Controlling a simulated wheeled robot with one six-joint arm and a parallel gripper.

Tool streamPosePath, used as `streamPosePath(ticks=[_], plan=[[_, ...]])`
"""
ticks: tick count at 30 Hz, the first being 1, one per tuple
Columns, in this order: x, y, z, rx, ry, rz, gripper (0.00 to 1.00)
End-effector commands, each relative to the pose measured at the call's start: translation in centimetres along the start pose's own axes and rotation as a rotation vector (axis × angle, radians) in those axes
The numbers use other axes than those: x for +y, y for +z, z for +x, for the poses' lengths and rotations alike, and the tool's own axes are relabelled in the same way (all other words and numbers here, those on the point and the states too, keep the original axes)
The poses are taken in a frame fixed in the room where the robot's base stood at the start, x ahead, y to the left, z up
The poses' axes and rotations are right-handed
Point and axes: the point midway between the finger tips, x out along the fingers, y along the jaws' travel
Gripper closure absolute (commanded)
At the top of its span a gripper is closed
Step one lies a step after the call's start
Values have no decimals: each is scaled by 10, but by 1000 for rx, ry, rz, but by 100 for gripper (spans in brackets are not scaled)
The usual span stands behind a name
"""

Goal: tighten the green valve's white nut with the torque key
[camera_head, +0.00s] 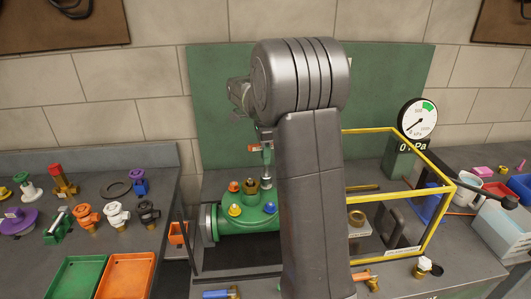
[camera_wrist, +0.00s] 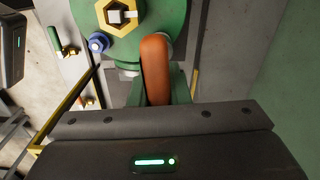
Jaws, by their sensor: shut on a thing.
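The green valve (camera_head: 262,222) lies on the bench in the head view, with a brass hex part and orange, yellow and blue nuts on its top. Its green flange (camera_wrist: 137,45) shows at the top of the wrist view with the brass hex (camera_wrist: 120,14) and the blue nut (camera_wrist: 98,43). My gripper (camera_wrist: 158,88) is shut on the orange handle of the torque key (camera_wrist: 155,65), over the flange. In the head view my arm hides much of the gripper and key. The white nut is not visible; the key's working end is hidden too.
A yellow-framed box (camera_head: 398,187) stands close at the right of the valve. A pressure gauge (camera_head: 417,119) is behind it. The left bench holds several valves and handwheels, a green tray (camera_head: 77,278) and an orange tray (camera_head: 126,276). A green panel (camera_head: 215,95) stands behind.

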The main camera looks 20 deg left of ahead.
Motion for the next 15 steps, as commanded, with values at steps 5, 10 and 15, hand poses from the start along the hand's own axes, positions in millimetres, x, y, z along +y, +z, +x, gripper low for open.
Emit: streamPosePath(ticks=[5, 10, 15], plan=[[0, 0, 4, 0, -1, 0, 100], [0, 0, 8, 0, -1, 0, 100], [0, 0, 12, 0, -1, 0, 100]])
